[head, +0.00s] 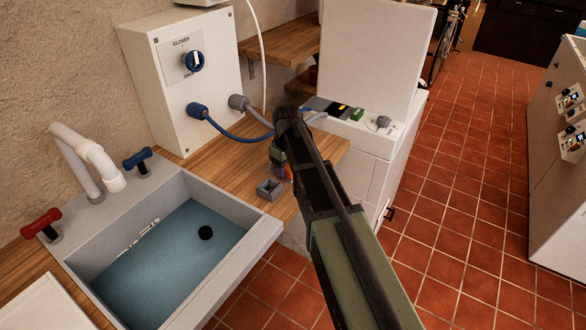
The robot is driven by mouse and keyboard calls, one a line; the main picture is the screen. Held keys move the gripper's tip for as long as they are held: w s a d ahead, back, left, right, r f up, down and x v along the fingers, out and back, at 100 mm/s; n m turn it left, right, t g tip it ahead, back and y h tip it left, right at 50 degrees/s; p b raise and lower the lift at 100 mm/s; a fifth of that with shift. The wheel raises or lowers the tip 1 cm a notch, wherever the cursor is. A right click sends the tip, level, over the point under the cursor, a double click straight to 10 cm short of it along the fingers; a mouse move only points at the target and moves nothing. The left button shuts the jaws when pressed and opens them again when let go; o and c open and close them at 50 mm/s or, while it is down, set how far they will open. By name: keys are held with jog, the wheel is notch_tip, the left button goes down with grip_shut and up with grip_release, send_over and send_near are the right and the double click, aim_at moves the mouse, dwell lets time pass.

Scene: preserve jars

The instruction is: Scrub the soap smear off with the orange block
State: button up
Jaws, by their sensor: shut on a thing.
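My gripper (279,162) is at the end of my dark arm, low over the right end of the wooden counter. It is shut on a small block, of which a sliver of orange (288,173) shows beside the fingers; the arm and fingers hide most of it. I cannot tell whether the block touches the counter. Pale white streaks (138,240) show along the back inside of the sink; I cannot tell whether they are the soap smear or part of the basin. No other smear is clear.
The grey sink (233,251) has a bluish basin with a black drain (205,233). A white faucet (88,155) and blue and red taps stand behind it. A small grey holder (270,189) sits just below my gripper. A white box with a knob (180,80) stands behind, trailing hoses.

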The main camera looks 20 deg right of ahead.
aim_at(266, 161)
jog(key=shift+w+a, duration=1.4)
jog(key=shift+w, duration=0.25)
jog(key=shift+w+a, duration=1.35)
jog(key=shift+w, duration=0.3)
jog(key=shift+w+d, duration=0.3)
jog(key=shift+s+d, duration=0.55)
jog(key=shift+s, duration=0.2)
jog(key=shift+s+d, duration=0.5)
jog(key=shift+s, duration=0.25)
jog(key=shift+s+d, duration=1.4)
jog(key=shift+s, duration=0.1)
jog(key=shift+s+d, duration=0.5)
jog(key=shift+s, duration=0.2)
jog(key=shift+s+d, duration=0.5)
jog(key=shift+s, duration=0.15)
jog(key=shift+r, duration=0.1)
jog(key=shift+w, duration=0.1)
